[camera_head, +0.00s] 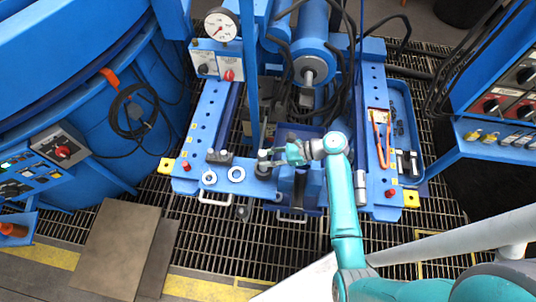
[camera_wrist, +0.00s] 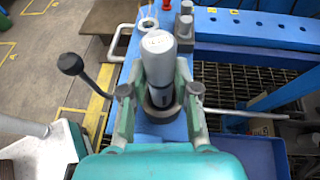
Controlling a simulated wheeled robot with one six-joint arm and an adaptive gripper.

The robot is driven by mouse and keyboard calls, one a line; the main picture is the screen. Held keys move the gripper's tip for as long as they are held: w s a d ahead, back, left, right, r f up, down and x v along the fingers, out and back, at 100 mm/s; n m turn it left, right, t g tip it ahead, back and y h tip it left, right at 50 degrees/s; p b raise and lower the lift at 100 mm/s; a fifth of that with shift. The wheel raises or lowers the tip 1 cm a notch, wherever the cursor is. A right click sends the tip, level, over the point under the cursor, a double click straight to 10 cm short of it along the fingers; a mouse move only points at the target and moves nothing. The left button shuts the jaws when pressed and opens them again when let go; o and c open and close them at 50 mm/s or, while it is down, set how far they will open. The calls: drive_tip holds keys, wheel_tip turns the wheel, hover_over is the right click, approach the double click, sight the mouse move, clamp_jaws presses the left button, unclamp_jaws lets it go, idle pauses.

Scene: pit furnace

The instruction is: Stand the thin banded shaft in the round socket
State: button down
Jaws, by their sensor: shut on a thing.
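My gripper (camera_head: 275,160) is over the front beam of the blue frame, a little right of its left corner. In the wrist view my gripper (camera_wrist: 159,90) is shut on a grey shaft (camera_wrist: 160,70) with a pale top and a darker band low down. The shaft (camera_head: 263,158) looks roughly upright. A dark round socket ring (camera_wrist: 162,112) shows around the shaft's lower end, on the blue beam. I cannot tell whether the shaft is seated in it or just above it. The fingers hide parts of the ring.
A black ball-knob lever (camera_wrist: 70,65) sticks out beside the gripper. A blue cylinder (camera_head: 311,55) with hoses stands behind. A tool tray (camera_head: 405,125) is at right.

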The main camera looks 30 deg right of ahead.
drive_tip(key=shift+f, duration=1.75)
drive_tip(key=c, duration=0.8)
unclamp_jaws()
drive_tip(key=shift+f, duration=0.1)
drive_tip(key=v, duration=1.2)
drive_tip(key=shift+s+f, duration=0.1)
